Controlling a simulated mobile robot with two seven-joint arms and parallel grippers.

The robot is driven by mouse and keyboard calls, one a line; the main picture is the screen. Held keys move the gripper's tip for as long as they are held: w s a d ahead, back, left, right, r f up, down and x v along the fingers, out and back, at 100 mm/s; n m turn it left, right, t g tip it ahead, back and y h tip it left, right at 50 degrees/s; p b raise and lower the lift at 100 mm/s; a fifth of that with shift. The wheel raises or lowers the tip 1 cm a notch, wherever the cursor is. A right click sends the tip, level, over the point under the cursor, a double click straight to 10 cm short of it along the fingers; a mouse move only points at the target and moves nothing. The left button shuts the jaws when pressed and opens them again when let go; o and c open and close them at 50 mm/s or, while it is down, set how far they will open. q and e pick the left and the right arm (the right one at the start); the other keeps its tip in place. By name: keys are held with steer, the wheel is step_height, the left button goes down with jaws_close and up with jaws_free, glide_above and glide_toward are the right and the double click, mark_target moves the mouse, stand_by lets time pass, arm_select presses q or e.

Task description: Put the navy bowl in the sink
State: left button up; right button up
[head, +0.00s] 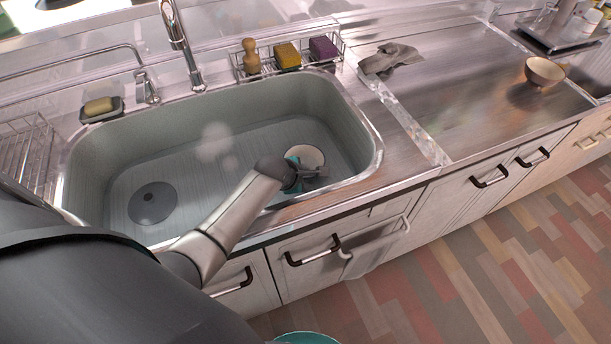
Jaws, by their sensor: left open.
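A small bowl (306,154) with a pale inside is in the right part of the sink (130,170), near the front wall. Its outside is mostly hidden, so I cannot tell whether it is navy. My left gripper (313,173) is open at the near side of this bowl, over the sink's front edge. I cannot tell whether its fingers touch the bowl. A teal patch shows beside the gripper, partly hidden by it. No clearly navy bowl shows elsewhere. My right gripper is out of view.
A faucet (178,45) rises behind the sink. A wire caddy (290,57) with sponges and a brush stands at the back rim. A grey cloth (390,60) and a cream bowl (544,71) lie on the right counter, whose middle is clear. A towel (375,250) hangs in front.

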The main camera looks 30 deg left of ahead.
arm_select(q)
steer(key=shift+s+r+p, duration=0.3)
steer(key=shift+r+p, duration=0.05)
steer(key=shift+r, duration=0.15)
steer(key=p+v, duration=0.5)
steer(key=v, duration=0.6)
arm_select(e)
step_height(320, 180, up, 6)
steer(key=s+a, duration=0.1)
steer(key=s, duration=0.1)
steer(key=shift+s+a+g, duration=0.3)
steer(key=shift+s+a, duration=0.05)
